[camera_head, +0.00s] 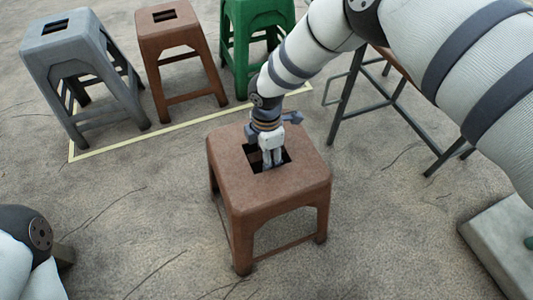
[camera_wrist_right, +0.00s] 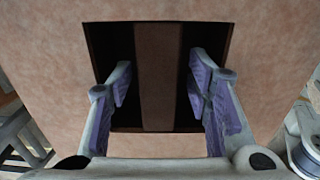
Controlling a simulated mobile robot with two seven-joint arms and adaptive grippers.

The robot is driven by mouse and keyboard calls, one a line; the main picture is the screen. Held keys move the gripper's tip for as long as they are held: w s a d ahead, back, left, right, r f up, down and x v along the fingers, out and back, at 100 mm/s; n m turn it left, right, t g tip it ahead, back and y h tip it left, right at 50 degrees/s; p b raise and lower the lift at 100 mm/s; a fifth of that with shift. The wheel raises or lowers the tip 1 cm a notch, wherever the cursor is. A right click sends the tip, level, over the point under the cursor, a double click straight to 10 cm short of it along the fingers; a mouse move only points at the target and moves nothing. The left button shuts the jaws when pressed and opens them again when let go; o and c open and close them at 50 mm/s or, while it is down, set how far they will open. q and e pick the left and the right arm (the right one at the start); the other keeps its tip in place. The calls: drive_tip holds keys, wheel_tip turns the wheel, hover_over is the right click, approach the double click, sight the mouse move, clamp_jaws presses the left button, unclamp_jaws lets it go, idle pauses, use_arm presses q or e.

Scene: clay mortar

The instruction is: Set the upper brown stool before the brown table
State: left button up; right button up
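A brown stool (camera_head: 295,180) stands upright on the ground in the middle of the head view, with a square hole in its seat. My right gripper (camera_head: 272,164) reaches down into that hole. In the right wrist view its two fingers (camera_wrist_right: 160,90) are spread on either side of a brown bar (camera_wrist_right: 158,75) crossing the hole, with gaps showing between fingers and bar. A second brown stool (camera_head: 172,40) stands at the back. The brown table (camera_head: 393,64) is at the back right, partly hidden behind my right arm. Only part of my left arm shows at lower left; its gripper is out of view.
A grey stool (camera_head: 72,44) and a green stool (camera_head: 262,18) flank the back brown stool. A pale yellow line (camera_head: 165,130) runs on the ground before them. A grey slab (camera_head: 500,245) lies at lower right. Cracked ground is open left of the front stool.

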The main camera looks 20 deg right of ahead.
wheel_tip(320, 180, up, 12)
drive_tip(key=p, duration=0.2)
drive_tip(key=shift+p, duration=0.3)
drive_tip(key=shift+r, duration=0.1)
